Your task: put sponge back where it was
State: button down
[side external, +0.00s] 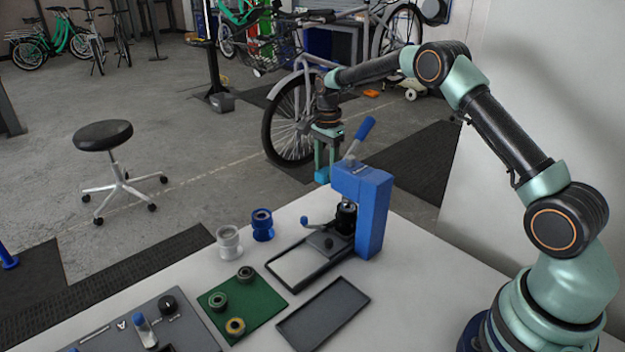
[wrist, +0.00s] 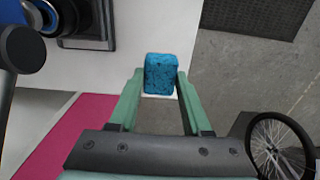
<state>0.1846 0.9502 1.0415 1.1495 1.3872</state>
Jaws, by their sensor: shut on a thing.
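A blue, rough-textured sponge (wrist: 161,72) is between the tips of my gripper (wrist: 160,88) in the wrist view. My gripper is shut on it, with a green finger along each side. In the side external view my gripper (side external: 323,160) points down behind the blue press, above the far edge of the table.
The blue press (side external: 372,205) with its raised lever stands close to my gripper. A white spool (side external: 229,243), a blue spool (side external: 263,226), a green mat (side external: 222,310) with rings and a dark tray (side external: 322,312) are on the table. A pink surface (wrist: 72,135) shows at lower left.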

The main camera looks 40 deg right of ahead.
jog(key=shift+f, duration=3.35)
jog(key=shift+c, duration=1.8)
grip_release()
jog(key=shift+f, duration=0.15)
